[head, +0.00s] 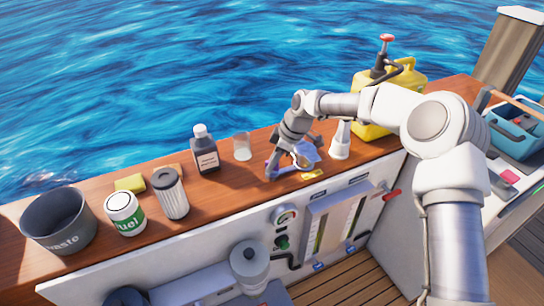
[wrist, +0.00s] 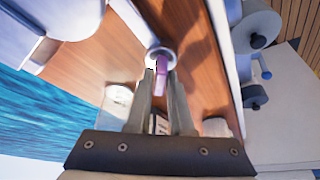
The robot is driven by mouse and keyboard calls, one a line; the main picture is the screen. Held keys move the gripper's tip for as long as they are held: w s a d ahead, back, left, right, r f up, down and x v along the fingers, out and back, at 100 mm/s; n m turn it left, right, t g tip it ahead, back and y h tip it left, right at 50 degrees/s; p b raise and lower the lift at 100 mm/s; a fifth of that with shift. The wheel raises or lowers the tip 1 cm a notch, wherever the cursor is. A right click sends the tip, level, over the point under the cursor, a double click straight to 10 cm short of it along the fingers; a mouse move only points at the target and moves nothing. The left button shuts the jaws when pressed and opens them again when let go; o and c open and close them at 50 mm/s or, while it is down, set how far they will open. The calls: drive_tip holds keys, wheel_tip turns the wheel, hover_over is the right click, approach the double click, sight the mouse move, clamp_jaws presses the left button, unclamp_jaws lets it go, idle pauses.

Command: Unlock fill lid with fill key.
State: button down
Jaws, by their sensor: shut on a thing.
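My gripper (wrist: 160,76) is shut on a small purple key (wrist: 161,82), which I take to be the fill key. In the wrist view the key's far end meets or overlaps a round pale metal fitting (wrist: 160,53) set in the wooden deck, which looks like the fill lid. I cannot tell whether the key is seated in it. In the head view my gripper (head: 289,163) is low over the counter, beside a yellow label (head: 312,174). The arm partly hides the lid and key there.
Left along the wooden counter (head: 240,178) stand a waste bucket (head: 58,222), fuel can (head: 125,214), filter (head: 171,194), yellow sponge (head: 130,183), dark bottle (head: 205,150) and clear cup (head: 243,147). A white funnel (head: 341,141) and yellow canister (head: 372,128) stand close right of my gripper.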

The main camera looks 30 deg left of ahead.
drive_tip(key=n+g+p, duration=0.1)
drive_tip(key=n, duration=0.2)
drive_tip(key=shift+n+h, duration=0.3)
drive_tip(key=shift+n+g+h+p, duration=0.4)
drive_tip(key=shift+n+g+h, duration=0.15)
drive_tip(key=shift+n, duration=1.25)
drive_tip(key=c, duration=0.8)
unclamp_jaws()
drive_tip(key=shift+c, duration=0.2)
drive_tip(key=p+v, duration=0.4)
drive_tip(key=v, duration=1.3)
drive_tip(key=shift+w, duration=0.2)
drive_tip(key=shift+d+r, duration=0.1)
drive_tip(key=shift+r, duration=0.05)
